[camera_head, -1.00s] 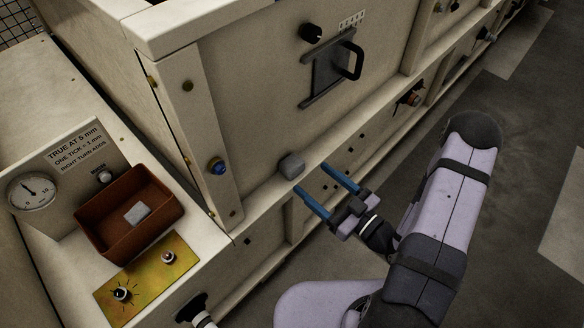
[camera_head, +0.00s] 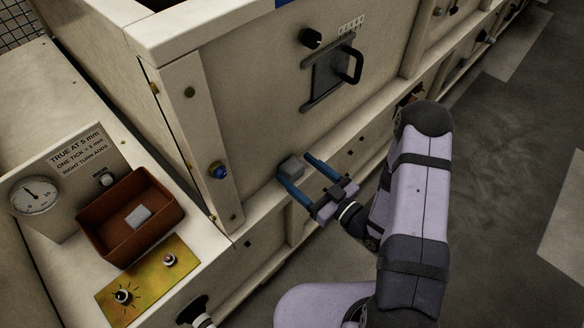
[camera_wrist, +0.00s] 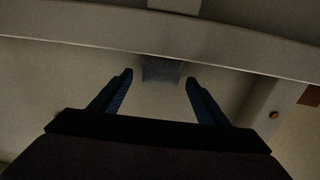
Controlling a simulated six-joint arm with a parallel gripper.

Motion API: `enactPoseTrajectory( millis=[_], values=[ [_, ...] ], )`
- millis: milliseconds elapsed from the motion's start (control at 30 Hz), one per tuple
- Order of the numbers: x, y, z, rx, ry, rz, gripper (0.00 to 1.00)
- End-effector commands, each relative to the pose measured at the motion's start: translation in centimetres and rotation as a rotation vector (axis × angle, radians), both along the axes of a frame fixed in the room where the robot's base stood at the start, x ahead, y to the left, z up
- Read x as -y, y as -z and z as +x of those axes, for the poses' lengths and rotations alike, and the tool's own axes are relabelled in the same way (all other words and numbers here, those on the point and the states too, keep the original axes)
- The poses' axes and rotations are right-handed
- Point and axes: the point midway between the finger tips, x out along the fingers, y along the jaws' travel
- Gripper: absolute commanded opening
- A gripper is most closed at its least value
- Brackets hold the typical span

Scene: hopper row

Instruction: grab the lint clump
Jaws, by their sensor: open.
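The lint clump (camera_head: 291,167) is a small grey block on the narrow ledge at the foot of the pale hopper front. My gripper (camera_head: 297,168) is open, with its two blue fingers pointing at the ledge and the tips at either side of the clump. In the wrist view the lint clump (camera_wrist: 161,70) sits between the fingertips of my gripper (camera_wrist: 159,77), with a gap to each side. I cannot tell how far the tips reach past its near face. Nothing is held.
A red-brown tray (camera_head: 172,222) with a lighter grey piece (camera_head: 138,216) stands on the side bench at left, by a dial gauge (camera_head: 34,195) and a yellow panel (camera_head: 148,282).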

Motion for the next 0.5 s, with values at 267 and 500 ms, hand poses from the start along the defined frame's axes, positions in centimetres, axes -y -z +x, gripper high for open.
enactPoseTrajectory(
  millis=[267,500],
  values=[
    [-0.84,-0.02,0.86,0.001,0.000,0.001,0.69],
    [-0.80,-0.02,0.85,0.001,0.000,0.001,0.50]
  ],
)
